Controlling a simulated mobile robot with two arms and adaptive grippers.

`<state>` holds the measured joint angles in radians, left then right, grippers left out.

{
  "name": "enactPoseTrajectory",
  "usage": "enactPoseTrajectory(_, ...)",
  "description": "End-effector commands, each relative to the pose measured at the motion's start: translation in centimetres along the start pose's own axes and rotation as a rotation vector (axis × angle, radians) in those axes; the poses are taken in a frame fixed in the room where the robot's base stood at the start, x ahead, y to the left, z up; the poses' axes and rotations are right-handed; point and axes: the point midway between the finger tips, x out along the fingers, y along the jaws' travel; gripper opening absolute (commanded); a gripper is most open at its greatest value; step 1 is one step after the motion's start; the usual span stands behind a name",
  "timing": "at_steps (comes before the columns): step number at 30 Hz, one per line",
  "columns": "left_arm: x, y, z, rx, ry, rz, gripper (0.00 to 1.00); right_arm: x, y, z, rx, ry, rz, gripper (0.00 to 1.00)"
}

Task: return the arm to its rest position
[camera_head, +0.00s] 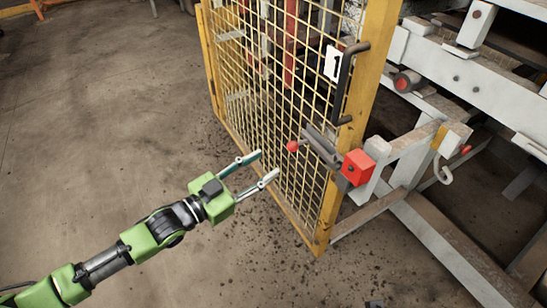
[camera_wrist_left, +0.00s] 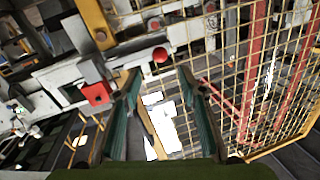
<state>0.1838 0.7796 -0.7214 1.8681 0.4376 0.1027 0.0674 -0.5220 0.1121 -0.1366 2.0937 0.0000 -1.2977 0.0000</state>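My left arm comes in from the lower left in the head view, with green and dark links. Its gripper (camera_head: 265,166) is open, the two fingers apart and nothing visible between them. The fingertips point at the yellow mesh gate (camera_head: 268,95) and appear close to it; I cannot tell whether they touch. In the left wrist view the same gripper (camera_wrist_left: 158,82) shows two spread teal fingers, with the latch's red ball knob (camera_wrist_left: 160,54) seen beyond them. My right gripper is in neither view.
The gate has a dark handle (camera_head: 349,82), a number 1 sign (camera_head: 333,64) and a latch with a red block (camera_head: 357,167). White and grey steel framework (camera_head: 470,70) stands at the right. The concrete floor (camera_head: 90,130) at the left is clear.

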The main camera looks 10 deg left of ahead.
Motion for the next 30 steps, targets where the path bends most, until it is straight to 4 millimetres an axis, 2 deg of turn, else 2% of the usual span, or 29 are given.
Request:
enactPoseTrajectory(4, -0.7, 0.1, -0.1, 0.000, 0.001, 0.001, 0.38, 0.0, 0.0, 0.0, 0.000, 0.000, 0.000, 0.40)
enactPoseTrajectory(20, -0.7, 0.2, 0.2, -0.004, -0.009, -0.002, 0.38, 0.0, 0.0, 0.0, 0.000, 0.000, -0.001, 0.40)
enactPoseTrajectory(23, -0.6, 1.1, 1.7, -0.022, -0.061, -0.018, 0.38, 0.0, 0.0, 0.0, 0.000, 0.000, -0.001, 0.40)
enactPoseTrajectory(25, -0.7, 2.0, 3.7, -0.046, -0.136, -0.042, 0.38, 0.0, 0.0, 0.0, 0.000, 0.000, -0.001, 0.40)
enactPoseTrajectory(28, -1.9, 3.5, 7.8, -0.097, -0.297, -0.098, 0.38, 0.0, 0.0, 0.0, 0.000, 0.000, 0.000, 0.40)
enactPoseTrajectory(30, -3.6, 4.4, 11.1, -0.142, -0.432, -0.146, 0.38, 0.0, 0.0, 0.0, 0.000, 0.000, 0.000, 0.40)
